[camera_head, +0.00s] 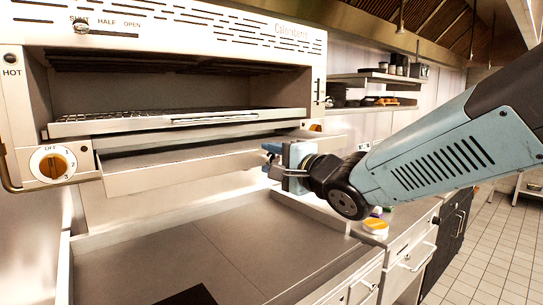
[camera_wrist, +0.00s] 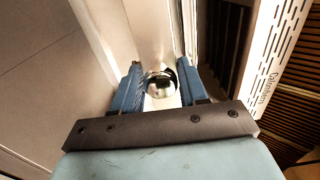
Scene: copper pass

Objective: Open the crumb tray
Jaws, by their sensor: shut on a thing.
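The crumb tray (camera_head: 180,172) is the shallow metal drawer low on the steel grill (camera_head: 180,22). In the head view its front panel stands forward of the grill body, and part of its inside shows, so it is partly pulled out. My gripper (camera_head: 272,157) is at the right end of the tray's front, fingers pointing left. In the wrist view my gripper (camera_wrist: 160,80) has its two blue fingers on either side of a round shiny knob (camera_wrist: 161,84) on the tray front and is shut on it. The knob is hidden in the head view.
A wire rack (camera_head: 180,121) sits in the grill above the tray. A dial (camera_head: 54,164) is at the left. The grey counter (camera_head: 190,245) below is mostly clear. A yellow-lidded tub (camera_head: 375,226) stands at its right, near my arm. Free floor (camera_head: 495,240) lies further right.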

